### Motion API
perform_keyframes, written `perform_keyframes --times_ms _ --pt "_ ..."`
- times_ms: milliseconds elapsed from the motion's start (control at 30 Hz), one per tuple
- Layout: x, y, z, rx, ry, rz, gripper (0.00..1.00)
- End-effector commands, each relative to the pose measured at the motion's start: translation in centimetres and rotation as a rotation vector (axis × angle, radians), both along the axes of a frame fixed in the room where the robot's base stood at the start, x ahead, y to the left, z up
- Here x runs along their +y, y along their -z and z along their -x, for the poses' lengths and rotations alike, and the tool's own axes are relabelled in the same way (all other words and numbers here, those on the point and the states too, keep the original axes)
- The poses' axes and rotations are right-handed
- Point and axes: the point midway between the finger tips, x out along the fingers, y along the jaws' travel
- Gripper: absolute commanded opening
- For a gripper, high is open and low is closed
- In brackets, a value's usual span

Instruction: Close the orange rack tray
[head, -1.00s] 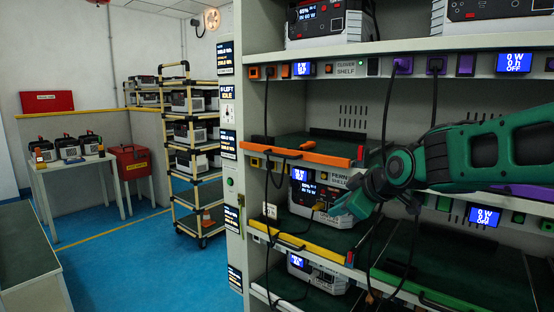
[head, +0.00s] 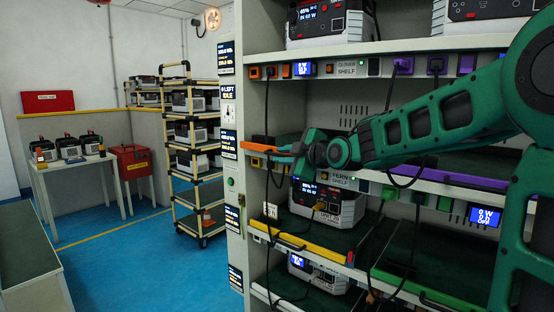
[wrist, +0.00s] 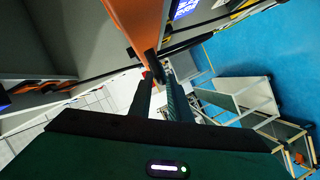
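The orange rack tray (head: 256,149) is on the shelf above the fern shelf. Its orange front edge shows at the left, and my gripper and arm cover the rest of it. My gripper (head: 288,149) is right at this front edge in the head view. In the wrist view the orange front (wrist: 128,22) runs down from the top, and a dark end piece of it lies close to the tips of my gripper (wrist: 160,78). The two fingers look a little apart, with a narrow gap between them. I cannot tell whether they touch the tray.
Below are a yellow-edged tray (head: 315,249) with a power unit (head: 328,203) and a green-edged tray (head: 425,298). A purple-edged tray (head: 465,180) is at the right. Black cables (head: 268,185) hang in front of the shelves. Blue floor (head: 150,265) is clear at left.

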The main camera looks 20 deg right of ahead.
Motion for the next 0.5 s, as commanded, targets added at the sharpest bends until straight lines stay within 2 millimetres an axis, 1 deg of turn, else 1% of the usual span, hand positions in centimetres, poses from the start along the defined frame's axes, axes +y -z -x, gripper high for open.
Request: perform_keyframes --times_ms 100,200,500 --pt "0.4 0.3 -1.3 0.002 -0.001 0.0 0.17" --pt "0.6 0.5 -1.9 0.002 -0.001 0.0 0.17" --pt "0.7 0.6 -2.3 0.001 -0.001 0.0 0.17"
